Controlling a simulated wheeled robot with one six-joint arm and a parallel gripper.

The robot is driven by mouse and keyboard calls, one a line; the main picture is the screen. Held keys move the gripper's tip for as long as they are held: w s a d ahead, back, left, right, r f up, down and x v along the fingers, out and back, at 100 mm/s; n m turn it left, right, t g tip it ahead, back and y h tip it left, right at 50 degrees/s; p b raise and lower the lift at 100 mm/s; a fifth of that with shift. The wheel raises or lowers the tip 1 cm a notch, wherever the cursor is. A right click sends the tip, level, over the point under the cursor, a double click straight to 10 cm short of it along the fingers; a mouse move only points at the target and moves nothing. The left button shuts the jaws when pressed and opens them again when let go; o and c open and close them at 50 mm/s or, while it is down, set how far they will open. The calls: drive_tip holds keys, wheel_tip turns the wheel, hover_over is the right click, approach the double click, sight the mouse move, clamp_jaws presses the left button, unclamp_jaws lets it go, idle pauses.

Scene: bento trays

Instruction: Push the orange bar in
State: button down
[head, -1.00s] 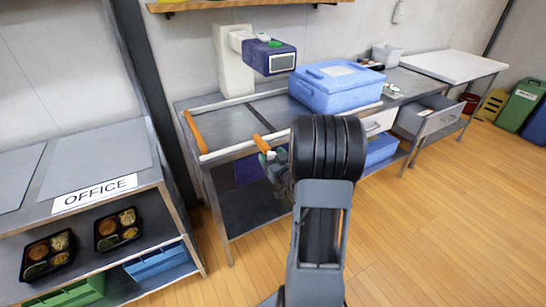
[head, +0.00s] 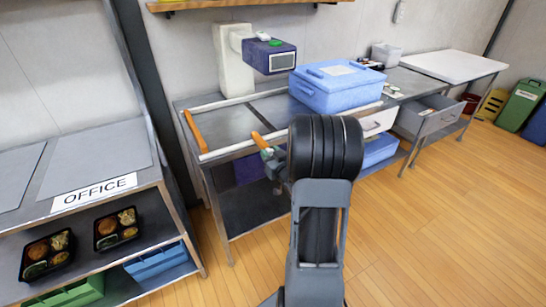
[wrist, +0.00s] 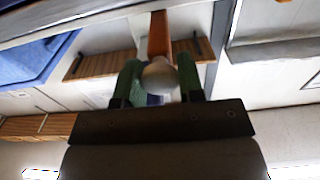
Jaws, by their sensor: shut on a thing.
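The orange bar (head: 261,140) lies across the front rail of the metal bench, its near end sticking out past the front edge. In the wrist view the bar (wrist: 159,35) ends in a pale round knob (wrist: 159,76). My gripper (wrist: 158,74) is shut on this knob, with a green finger on each side. In the head view my gripper (head: 271,156) is at the bar's near end, partly hidden by my black wrist. A second orange bar (head: 195,131) spans the rails at the bench's left end.
The bench top (head: 222,128) between the white rails is bare on the left. A blue lidded box (head: 338,92) stands to its right, and a purple device with a screen (head: 268,56) hangs above. An office shelf (head: 150,183) with food trays is at left.

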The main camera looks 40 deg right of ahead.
sight(261, 143)
drive_tip(key=w, duration=0.2)
drive_tip(key=w+b, duration=0.1)
drive_tip(key=w, duration=0.1)
drive_tip(key=w+d+b, duration=0.1)
drive_tip(key=w, duration=0.1)
drive_tip(key=shift+w+f, duration=0.1)
drive_tip(key=shift+w, duration=0.25)
drive_tip(key=shift+w+r, duration=0.1)
drive_tip(key=shift+r, duration=0.1)
drive_tip(key=c, duration=1)
unclamp_jaws()
drive_tip(key=shift+w+f, duration=0.1)
drive_tip(key=shift+w, duration=0.05)
drive_tip(key=shift+o, duration=1.4)
drive_tip(key=s+a, duration=0.2)
drive_tip(key=s, duration=1.1)
drive_tip(key=shift+s, duration=0.4)
drive_tip(key=shift+d, duration=0.1)
